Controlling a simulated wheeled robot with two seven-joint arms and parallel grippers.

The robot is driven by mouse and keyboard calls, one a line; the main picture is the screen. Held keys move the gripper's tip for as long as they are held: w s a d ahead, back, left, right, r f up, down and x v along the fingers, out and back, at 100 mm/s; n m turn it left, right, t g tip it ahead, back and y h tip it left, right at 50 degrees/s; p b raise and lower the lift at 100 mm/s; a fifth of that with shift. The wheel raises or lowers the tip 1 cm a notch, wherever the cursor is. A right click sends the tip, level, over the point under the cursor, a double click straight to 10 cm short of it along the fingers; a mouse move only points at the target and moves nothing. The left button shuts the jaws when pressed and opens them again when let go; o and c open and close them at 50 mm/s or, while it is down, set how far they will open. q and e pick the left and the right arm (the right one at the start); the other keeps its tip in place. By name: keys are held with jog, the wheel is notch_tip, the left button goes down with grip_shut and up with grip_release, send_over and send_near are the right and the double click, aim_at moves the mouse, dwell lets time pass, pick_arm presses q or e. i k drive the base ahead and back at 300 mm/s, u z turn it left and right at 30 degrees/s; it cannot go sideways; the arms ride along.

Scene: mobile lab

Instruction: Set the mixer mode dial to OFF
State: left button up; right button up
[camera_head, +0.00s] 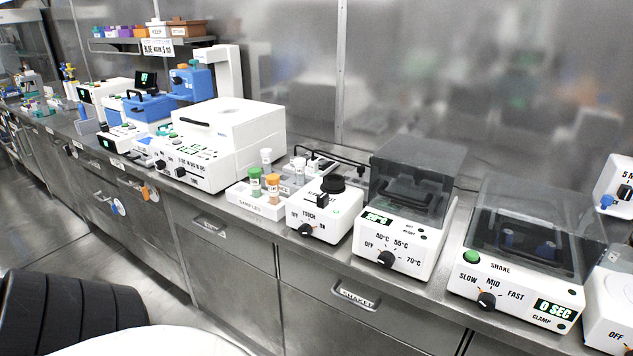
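The mixer (333,213) is a small white box with a black round cup on top, standing on the steel counter near the middle of the view. Its black mode dial (305,229) is on the sloped front face. The labels read OFF at the left of the dial, TOUCH above it and ON at the right. The dial's pointer is too small to read surely. A dark rocker switch sits on the top near the cup. Neither of my grippers is in view.
A white samples rack (256,204) with capped tubes stands left of the mixer. A heater with a temperature dial (386,259) stands close on its right, then a shaker (487,301). The steel counter's front edge and drawers (350,297) lie below. The floor (60,235) at left is clear.

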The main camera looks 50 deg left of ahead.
aim_at(305, 231)
jog(key=z, duration=0.75)
jog(key=i, duration=0.85)
jog(key=u, duration=3)
